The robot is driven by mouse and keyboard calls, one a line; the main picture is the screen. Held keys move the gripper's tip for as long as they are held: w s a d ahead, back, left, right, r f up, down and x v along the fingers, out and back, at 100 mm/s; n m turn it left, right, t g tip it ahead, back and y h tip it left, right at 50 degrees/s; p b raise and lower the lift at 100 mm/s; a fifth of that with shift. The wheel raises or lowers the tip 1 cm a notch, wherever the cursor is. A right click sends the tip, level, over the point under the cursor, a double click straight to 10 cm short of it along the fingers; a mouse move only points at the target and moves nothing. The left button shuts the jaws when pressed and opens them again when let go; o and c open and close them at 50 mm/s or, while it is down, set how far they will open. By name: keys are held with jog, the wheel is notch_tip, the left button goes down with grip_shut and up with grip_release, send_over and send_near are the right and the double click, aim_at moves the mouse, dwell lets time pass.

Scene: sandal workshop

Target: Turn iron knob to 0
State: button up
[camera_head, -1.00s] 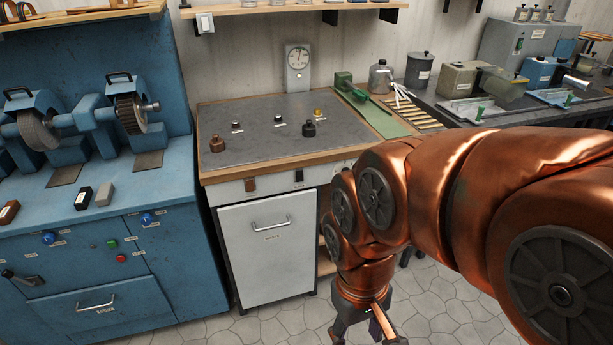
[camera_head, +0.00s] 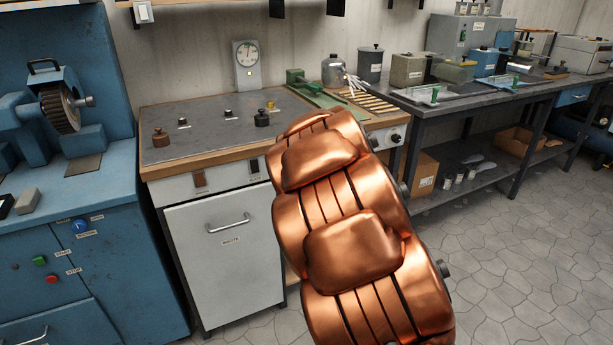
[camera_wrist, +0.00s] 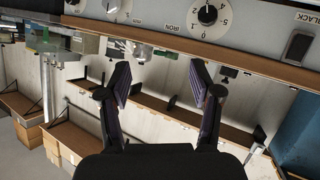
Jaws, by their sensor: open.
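The iron knob (camera_wrist: 208,14) is a black dial on a pale numbered scale, on the light front panel at the top of the wrist view. The word IRON stands beside it. I cannot read its setting surely. My gripper (camera_wrist: 160,78) is open and empty, its two dark fingers apart below the panel in this view. The knob lies beyond the fingertips, up and right of the gap, and is not touched. In the head view my copper arm covers the gripper and part of the bench front. A dial (camera_head: 396,138) shows right of the arm.
A blue grinding machine (camera_head: 60,180) stands left. A dark side table (camera_head: 470,100) and open floor lie right.

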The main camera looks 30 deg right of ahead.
jog(key=w+f+n+t+y+b, duration=0.45)
jog(key=w+f+t+b, duration=0.25)
jog(key=w+f, duration=0.35)
jog(key=shift+m+y, duration=0.35)
jog(key=shift+w+d+f, duration=0.1)
jog(key=shift+w+d, duration=0.15)
jog(key=shift+w, duration=0.95)
jog(key=shift+w+d+f, duration=0.1)
jog(key=shift+w+d, duration=0.2)
jog(key=shift+w, duration=0.85)
jog(key=shift+w+d, duration=0.25)
jog(key=shift+w, duration=0.95)
jog(key=c, duration=1.1)
